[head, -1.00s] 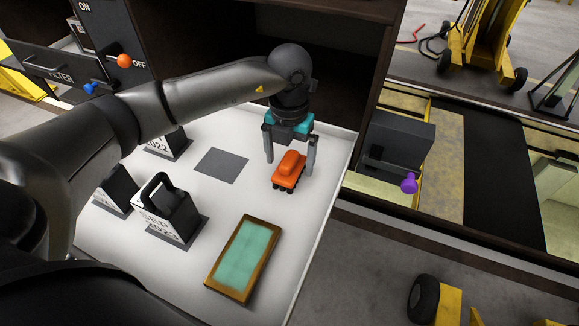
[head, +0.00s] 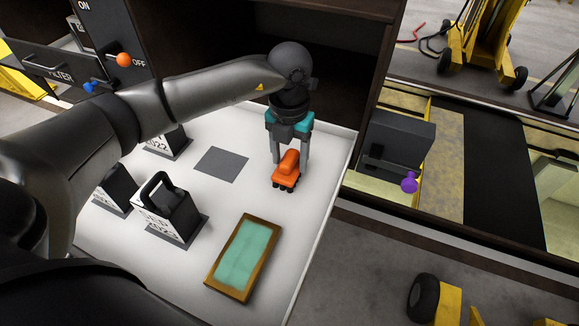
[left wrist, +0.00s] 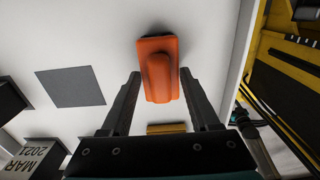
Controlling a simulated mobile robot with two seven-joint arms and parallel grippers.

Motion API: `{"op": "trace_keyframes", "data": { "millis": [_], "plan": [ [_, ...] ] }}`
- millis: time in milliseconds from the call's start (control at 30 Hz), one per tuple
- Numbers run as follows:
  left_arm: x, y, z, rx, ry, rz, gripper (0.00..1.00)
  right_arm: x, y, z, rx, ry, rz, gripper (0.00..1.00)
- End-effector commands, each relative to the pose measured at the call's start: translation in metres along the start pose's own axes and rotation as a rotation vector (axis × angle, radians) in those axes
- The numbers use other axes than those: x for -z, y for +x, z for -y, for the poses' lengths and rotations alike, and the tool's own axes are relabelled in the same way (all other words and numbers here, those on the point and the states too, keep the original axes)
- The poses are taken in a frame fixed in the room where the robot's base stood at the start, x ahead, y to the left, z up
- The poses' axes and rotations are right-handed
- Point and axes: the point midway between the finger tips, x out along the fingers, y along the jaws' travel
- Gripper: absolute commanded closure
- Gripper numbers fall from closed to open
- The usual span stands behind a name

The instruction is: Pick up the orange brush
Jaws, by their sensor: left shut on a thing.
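The orange brush (head: 286,172) stands on the white tabletop (head: 221,255) near its right side, with dark bristles or feet under its orange body. It also shows in the left wrist view (left wrist: 158,68), between the fingertips. My left gripper (head: 291,160) reaches down over it from above, its two fingers shut on the brush's sides. The brush still appears to rest on the tabletop. In the left wrist view my left gripper (left wrist: 158,80) has one finger on each side of the brush. My right gripper is not in view.
A wood-framed green panel (head: 241,258) lies in front of the brush. Several dated blocks with handles, one nearest (head: 167,212), stand at the left. A dark square (head: 221,165) on the tabletop is empty. A purple knob (head: 409,183) is beyond the right edge.

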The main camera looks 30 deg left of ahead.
Motion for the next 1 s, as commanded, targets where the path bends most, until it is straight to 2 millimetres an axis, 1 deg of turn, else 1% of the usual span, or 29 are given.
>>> {"op": "trace_keyframes", "data": {
  "millis": [233,367,467,700,767,867,967,1000],
  "plan": [
    [0.0,-0.002,0.0,0.0,0.0,0.001,1.0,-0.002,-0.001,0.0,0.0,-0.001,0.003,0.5],
    [-0.001,-0.007,0.0,0.0,0.0,0.002,1.0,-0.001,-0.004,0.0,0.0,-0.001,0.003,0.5],
    [-0.001,-0.014,0.0,0.0,0.0,0.002,1.0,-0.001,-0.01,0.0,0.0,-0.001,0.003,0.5],
    [-0.001,-0.04,0.0,0.0,-0.001,0.003,1.0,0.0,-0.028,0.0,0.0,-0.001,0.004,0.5],
    [-0.001,-0.036,-0.013,-0.004,-0.006,0.002,1.0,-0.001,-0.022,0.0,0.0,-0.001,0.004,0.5],
    [0.0,-0.034,-0.035,-0.005,-0.007,0.001,1.0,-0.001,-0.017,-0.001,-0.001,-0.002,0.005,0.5],
    [0.0,-0.033,-0.064,-0.005,-0.009,0.001,1.0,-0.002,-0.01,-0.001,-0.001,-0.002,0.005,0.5],
    [-0.001,-0.033,-0.077,-0.006,-0.01,0.002,1.0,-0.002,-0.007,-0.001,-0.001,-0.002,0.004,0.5]
  ]
}}
